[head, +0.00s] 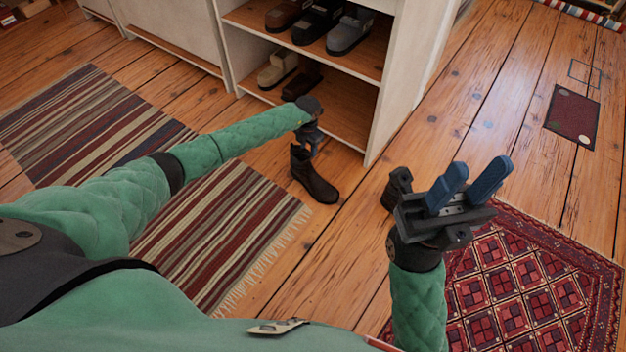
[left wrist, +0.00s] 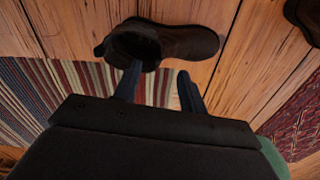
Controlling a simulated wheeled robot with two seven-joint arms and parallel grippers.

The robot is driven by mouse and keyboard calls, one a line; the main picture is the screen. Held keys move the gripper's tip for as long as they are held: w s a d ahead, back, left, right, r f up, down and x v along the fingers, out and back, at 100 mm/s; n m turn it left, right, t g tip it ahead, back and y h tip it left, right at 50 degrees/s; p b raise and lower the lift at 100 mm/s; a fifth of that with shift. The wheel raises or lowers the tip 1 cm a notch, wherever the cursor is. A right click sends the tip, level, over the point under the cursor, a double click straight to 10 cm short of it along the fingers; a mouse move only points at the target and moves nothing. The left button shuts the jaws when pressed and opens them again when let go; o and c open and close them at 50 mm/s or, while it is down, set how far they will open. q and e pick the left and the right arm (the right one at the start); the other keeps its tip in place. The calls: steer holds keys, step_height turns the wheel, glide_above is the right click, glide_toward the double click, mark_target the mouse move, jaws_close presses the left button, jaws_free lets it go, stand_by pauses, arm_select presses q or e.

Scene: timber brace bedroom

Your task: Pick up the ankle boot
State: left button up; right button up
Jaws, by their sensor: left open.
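A dark brown ankle boot (head: 316,182) stands upright on the plank floor in front of the shelf. It also shows in the left wrist view (left wrist: 180,40), with its opening toward my gripper and its toe to the right. My left gripper (head: 311,146) is open at the top of the boot's shaft. In the left wrist view my left gripper (left wrist: 159,78) has one finger overlapping the boot's opening and the other apart to the right; I cannot tell whether they touch. My right gripper (head: 480,172) is open and empty, with its fingers pointing up.
A second dark boot (head: 393,190) stands to the right, partly hidden by my right gripper. A white shelf (head: 395,90) with several shoes stands close behind. A striped rug (head: 200,240) lies left, a red patterned rug (head: 530,290) right. Bare floor lies between.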

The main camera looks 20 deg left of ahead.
mark_target(309, 160)
arm_select(q)
steer(key=shift+s+f+b, duration=0.15)
steer(key=shift+f+b, duration=0.35)
steer(key=shift+f, duration=1.15)
steer(key=f+b, duration=0.1)
steer(key=f, duration=0.3)
steer(key=shift+s+d+f+b, duration=0.15)
steer(key=shift+d+f+b, duration=0.1)
steer(key=shift+b, duration=0.1)
steer(key=shift+a, duration=0.1)
jaws_close()
steer(key=shift+r, duration=0.1)
